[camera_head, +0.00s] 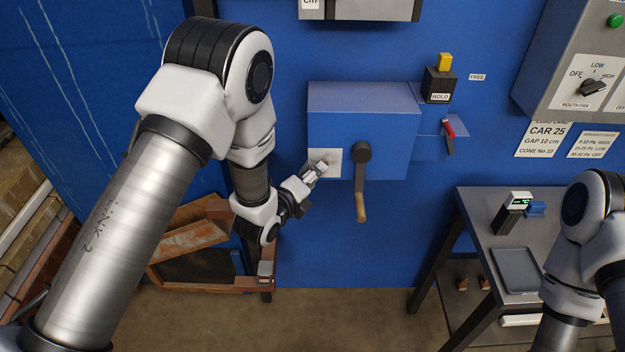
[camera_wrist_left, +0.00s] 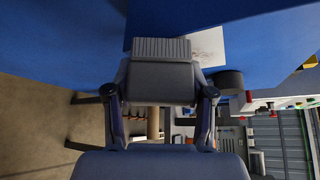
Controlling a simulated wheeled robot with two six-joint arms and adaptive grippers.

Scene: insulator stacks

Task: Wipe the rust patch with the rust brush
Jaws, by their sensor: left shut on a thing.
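The rust patch (camera_head: 333,157) is a pale square on the left of the blue box's front in the head view. Faint reddish marks show on it in the wrist view (camera_wrist_left: 209,44). My left gripper (camera_head: 311,175) reaches in from the lower left, its tip at the patch. It is shut on the rust brush, a dark grey block (camera_wrist_left: 160,82) with a ribbed end (camera_wrist_left: 160,48) between the fingers in the wrist view. The brush overlaps the patch's edge; I cannot tell whether they touch. My right gripper is out of view; only that arm shows at right.
A crank with a wooden handle (camera_head: 361,205) hangs on the blue box (camera_head: 385,105), just right of the patch. A black holder (camera_head: 438,86) and a red-handled lever (camera_head: 448,130) are farther right. A grey table (camera_head: 480,215) stands lower right, a scrap rack (camera_head: 190,240) lower left.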

